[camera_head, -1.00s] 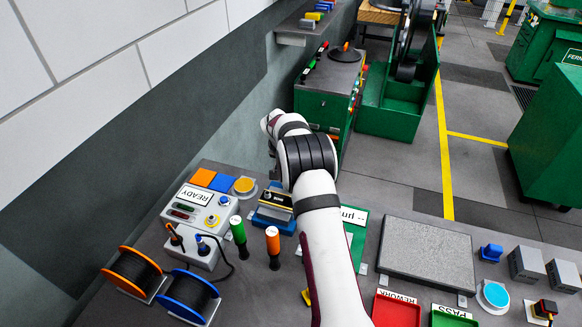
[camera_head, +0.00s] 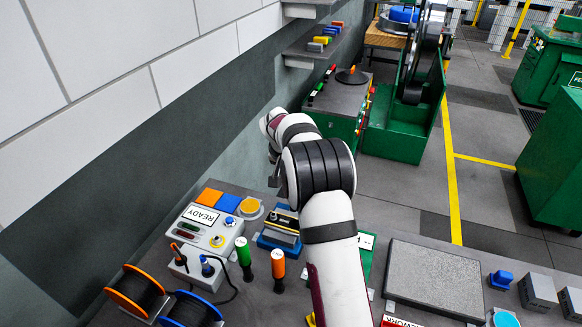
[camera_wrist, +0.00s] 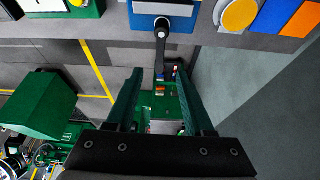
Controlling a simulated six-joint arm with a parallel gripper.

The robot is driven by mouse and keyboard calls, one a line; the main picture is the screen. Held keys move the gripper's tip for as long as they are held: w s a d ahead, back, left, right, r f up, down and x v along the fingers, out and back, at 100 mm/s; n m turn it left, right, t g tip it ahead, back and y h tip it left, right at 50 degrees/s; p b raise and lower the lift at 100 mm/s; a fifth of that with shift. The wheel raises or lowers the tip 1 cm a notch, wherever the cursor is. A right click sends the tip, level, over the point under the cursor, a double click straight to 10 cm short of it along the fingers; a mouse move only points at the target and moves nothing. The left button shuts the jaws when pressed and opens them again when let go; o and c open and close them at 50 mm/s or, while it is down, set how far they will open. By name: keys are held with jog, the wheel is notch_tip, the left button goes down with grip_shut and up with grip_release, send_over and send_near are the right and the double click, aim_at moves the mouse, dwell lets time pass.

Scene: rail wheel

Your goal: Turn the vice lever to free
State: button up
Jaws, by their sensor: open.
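The blue vice (camera_head: 279,236) stands on the grey bench in the head view, left of my arm, with a grey and dark top. In the wrist view the blue vice (camera_wrist: 146,8) is cut off by the top edge. Its dark lever (camera_wrist: 161,42) points down the picture from a round pivot, towards the gap between my fingers. My gripper (camera_wrist: 158,72) is open, with two dark green fingers apart on either side and nothing seen between them. The lever's end lies close to the fingertips in the picture; I cannot tell the depth gap. My arm largely hides the gripper in the head view.
A READY control box (camera_head: 207,232), green-handled (camera_head: 243,254) and orange-handled (camera_head: 278,266) tools and two cable spools (camera_head: 137,291) stand left of my arm. A grey plate (camera_head: 434,279) lies right. The wall runs along the left. Green machines (camera_head: 400,130) stand beyond the bench.

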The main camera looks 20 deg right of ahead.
jog(key=v, duration=0.7)
jog(key=shift+r, duration=0.2)
jog(key=x, duration=1.5)
jog(key=shift+w+f, duration=0.1)
jog(key=shift+f, duration=0.3)
